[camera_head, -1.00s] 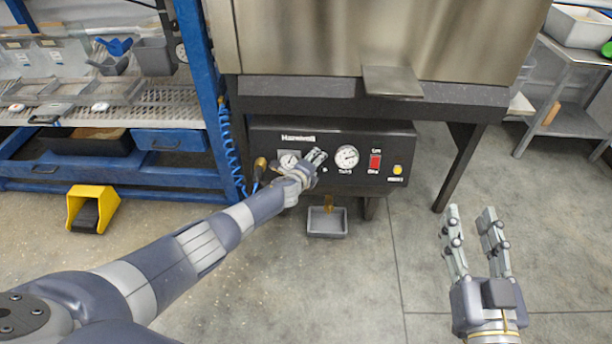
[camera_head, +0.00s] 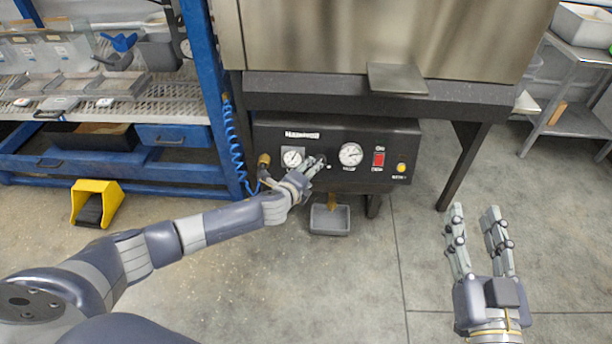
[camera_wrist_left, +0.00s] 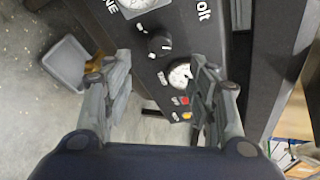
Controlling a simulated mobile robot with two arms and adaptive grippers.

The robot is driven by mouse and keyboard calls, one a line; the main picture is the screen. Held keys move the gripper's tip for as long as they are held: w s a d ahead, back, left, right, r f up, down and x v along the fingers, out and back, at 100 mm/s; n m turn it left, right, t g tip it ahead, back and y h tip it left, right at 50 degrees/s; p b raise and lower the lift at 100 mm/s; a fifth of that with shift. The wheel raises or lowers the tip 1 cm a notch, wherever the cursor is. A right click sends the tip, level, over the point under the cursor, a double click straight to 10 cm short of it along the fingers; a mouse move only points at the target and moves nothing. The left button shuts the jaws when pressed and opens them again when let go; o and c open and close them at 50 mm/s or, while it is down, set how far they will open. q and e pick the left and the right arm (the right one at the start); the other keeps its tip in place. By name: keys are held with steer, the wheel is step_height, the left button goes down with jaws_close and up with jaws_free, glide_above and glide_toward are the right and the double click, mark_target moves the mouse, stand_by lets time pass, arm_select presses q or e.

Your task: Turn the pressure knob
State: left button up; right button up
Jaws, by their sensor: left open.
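The black control panel (camera_head: 345,185) is under the steel hopper. In the left wrist view, a round black knob (camera_wrist_left: 157,44) with a white mark sits on the panel between two dial gauges. My left gripper (camera_wrist_left: 160,64) is open, with one finger on each side of the knob in that view; I see no contact. In the head view my left gripper (camera_head: 314,167) is in front of the panel between the gauges and mostly hides the knob. My right gripper (camera_head: 474,212) is open and empty above the floor at the right.
The panel carries a left gauge (camera_head: 292,157), a right gauge (camera_head: 350,154), a red switch (camera_head: 379,159) and a yellow button (camera_head: 401,168). A brass fitting (camera_head: 264,160) is left of the gripper. A grey tray (camera_head: 330,219) is below. A yellow pedal (camera_head: 95,202) is on the floor.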

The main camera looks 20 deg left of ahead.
arm_select(q)
steer(key=shift+s+r, duration=0.3)
steer(key=shift+s, duration=0.3)
